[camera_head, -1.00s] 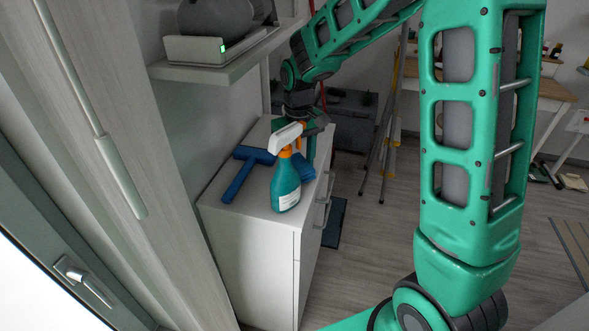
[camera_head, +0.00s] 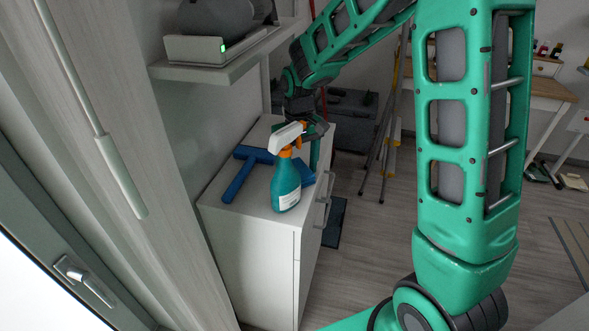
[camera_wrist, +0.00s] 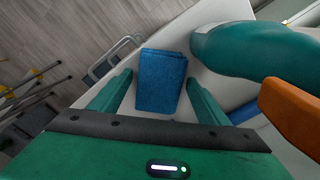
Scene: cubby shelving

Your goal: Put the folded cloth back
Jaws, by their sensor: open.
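The folded cloth (camera_wrist: 161,82) is a blue, roughly rectangular pad lying flat on the white cabinet top. In the wrist view it lies between the two green fingers of my gripper (camera_wrist: 161,77), which is open, with a gap on each side of the cloth. In the head view, my gripper (camera_head: 316,150) points down behind the spray bottle. Only part of the cloth (camera_head: 305,173) shows there, behind the bottle. I cannot tell the exact height of the fingertips above the top.
A teal spray bottle (camera_head: 286,187) with an orange and white head stands close to the cloth; it also fills the upper right of the wrist view (camera_wrist: 240,55). A blue squeegee (camera_head: 238,181) lies left of it. A shelf (camera_head: 222,66) overhangs the cabinet (camera_head: 250,235).

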